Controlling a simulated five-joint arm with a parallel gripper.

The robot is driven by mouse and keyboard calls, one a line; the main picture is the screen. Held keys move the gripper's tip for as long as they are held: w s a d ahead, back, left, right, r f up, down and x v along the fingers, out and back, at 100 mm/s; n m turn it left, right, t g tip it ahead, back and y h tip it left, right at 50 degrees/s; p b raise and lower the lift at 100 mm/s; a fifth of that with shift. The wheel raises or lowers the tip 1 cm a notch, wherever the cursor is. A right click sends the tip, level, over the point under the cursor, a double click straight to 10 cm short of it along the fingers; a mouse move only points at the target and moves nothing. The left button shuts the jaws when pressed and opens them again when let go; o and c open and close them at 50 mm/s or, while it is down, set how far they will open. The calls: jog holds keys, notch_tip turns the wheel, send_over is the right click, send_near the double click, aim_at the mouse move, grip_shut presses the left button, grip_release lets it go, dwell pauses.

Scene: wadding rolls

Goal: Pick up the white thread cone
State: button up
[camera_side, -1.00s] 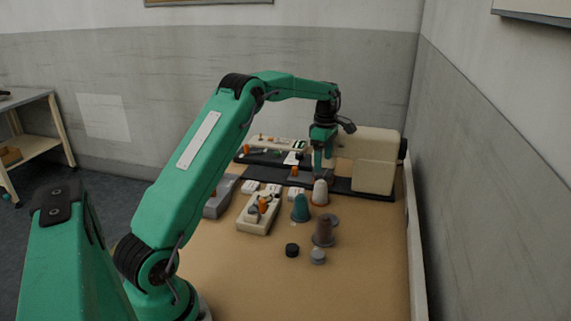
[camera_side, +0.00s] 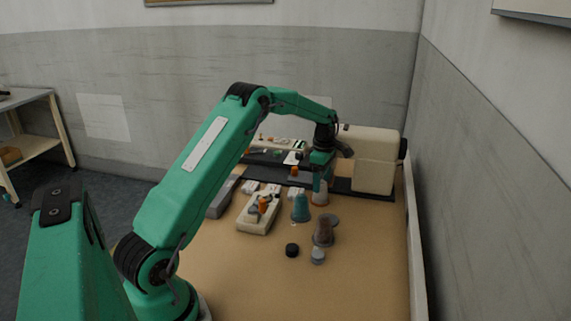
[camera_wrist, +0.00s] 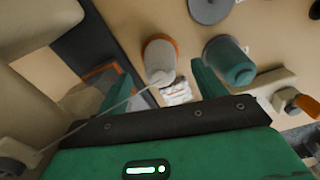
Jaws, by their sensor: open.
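The white thread cone (camera_wrist: 159,58) stands on an orange base in the wrist view, between and just beyond my two open fingers. In the wrist view my gripper (camera_wrist: 160,88) has one finger on each side of the cone, with a gap to each. A thin pale thread runs from the cone toward the lower left.
A teal cone (camera_side: 301,208) stands close to the left in the side view, near the right finger in the wrist view. A cream sewing machine (camera_side: 374,160) stands behind.

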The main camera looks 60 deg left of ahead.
aim_at(322, 181)
jog(key=shift+f, duration=1.65)
jog(key=c, duration=1.1)
jog(key=shift+r, duration=0.8)
jog(key=r, duration=0.1)
jog(key=d+r, duration=0.1)
jog(key=r, duration=0.1)
jog(key=shift+r, duration=0.1)
jog(key=d+r, duration=0.2)
jog(key=d, duration=0.1)
jog(key=s+d+r, duration=0.1)
jog(key=d+r, duration=0.1)
jog(key=d, duration=0.2)
jog(key=d+r, duration=0.2)
jog(key=d, duration=0.1)
jog(key=shift+s+d+r, duration=0.15)
jog(key=shift+s+d, duration=0.05)
jog(key=shift+d, duration=0.1)
